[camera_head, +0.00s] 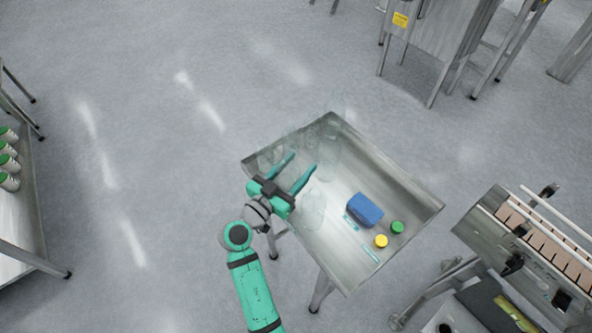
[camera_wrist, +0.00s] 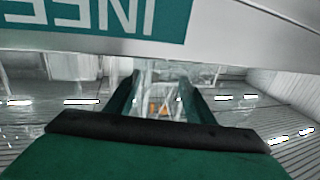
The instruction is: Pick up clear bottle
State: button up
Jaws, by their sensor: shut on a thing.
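Several clear bottles stand at the far left end of a metal tray table (camera_head: 405,188); they are faint and overlap, so their edges are hard to tell. One clear bottle (camera_head: 313,212) stands nearer, just right of my gripper. My gripper (camera_head: 302,163) reaches over the table's left part, its teal fingers wide apart around a clear bottle, which is hard to make out from above. In the wrist view, a see-through bottle (camera_wrist: 158,88) shows between the two fingers, and my gripper is shut on it. Its base is hidden.
A blue object (camera_head: 364,210), a yellow cap (camera_head: 381,241) and a green cap (camera_head: 397,227) lie on the table's right half. A conveyor machine (camera_head: 530,240) stands at right. White bottles with green caps (camera_head: 8,160) stand on a table at far left.

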aim_at(297, 172)
jog(key=s+r, duration=0.1)
jog(key=r, duration=0.1)
jog(key=s+r, duration=0.2)
jog(key=r, duration=0.1)
jog(key=s+r, duration=0.2)
jog(key=shift+a+r, duration=0.15)
jog(key=s+r, duration=0.4)
jog(key=s, duration=0.4)
jog(key=shift+s+a, duration=0.3)
jog(key=shift+s, duration=0.1)
